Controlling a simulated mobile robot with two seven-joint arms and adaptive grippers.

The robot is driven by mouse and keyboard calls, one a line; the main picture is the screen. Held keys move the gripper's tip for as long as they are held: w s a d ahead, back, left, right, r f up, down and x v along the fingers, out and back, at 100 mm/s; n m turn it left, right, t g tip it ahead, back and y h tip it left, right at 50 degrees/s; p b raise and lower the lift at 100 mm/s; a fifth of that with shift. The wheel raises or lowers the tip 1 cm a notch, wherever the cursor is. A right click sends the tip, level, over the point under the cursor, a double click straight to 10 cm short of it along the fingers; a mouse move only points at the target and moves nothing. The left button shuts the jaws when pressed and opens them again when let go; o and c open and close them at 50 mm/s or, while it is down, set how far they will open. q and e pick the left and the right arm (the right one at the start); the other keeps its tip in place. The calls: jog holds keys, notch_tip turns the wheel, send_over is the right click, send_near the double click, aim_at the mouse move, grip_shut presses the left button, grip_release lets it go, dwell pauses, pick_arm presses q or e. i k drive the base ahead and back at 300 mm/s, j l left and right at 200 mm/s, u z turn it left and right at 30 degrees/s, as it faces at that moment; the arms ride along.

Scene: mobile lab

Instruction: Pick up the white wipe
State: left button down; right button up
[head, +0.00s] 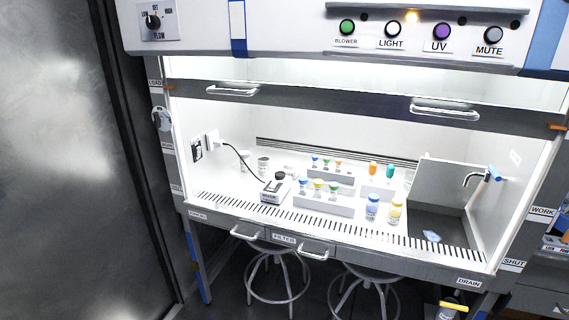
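A small crumpled pale bluish-white piece (432,236), which looks like the wipe, lies inside the lit hood. Neither of my grippers shows in the head view.
The hood's sash (330,98) is raised above a wide front opening. Racks with coloured-cap vials (323,205), blue and yellow-labelled bottles (372,207) and a small corded device (274,190) stand inside. A blue-handled tap (492,173) is at right. Stools (272,280) stand underneath.

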aim_at(290, 165)
jog(key=i+j, duration=0.2)
jog(key=j, duration=0.15)
jog(key=i+j, duration=0.25)
jog(key=i+j+z, duration=0.1)
jog(key=j, duration=0.3)
jog(key=i, duration=0.1)
